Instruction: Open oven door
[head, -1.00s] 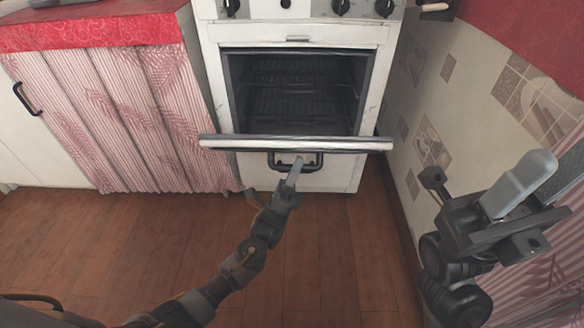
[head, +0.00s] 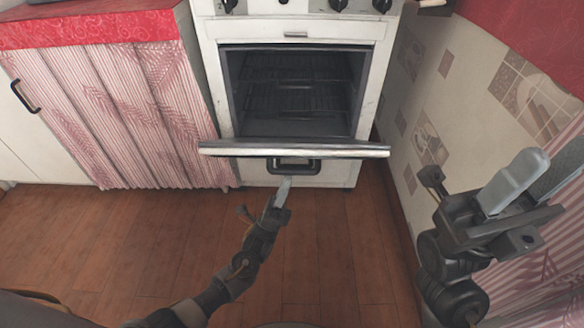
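The white oven (head: 299,34) stands at the back centre. Its door (head: 292,149) is swung down and seen nearly edge-on, with the dark cavity and its racks (head: 292,90) in plain view. A dark handle (head: 293,168) shows below the door's edge. My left gripper (head: 284,187) is just below and in front of that handle, looking apart from it; its fingers are seen end-on, so I cannot tell their opening.
A counter with a red oilcloth (head: 90,29) and a striped pink curtain (head: 110,110) stands left of the oven. A tiled wall (head: 440,120) runs close on the right. The wooden floor (head: 330,240) before the oven is clear.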

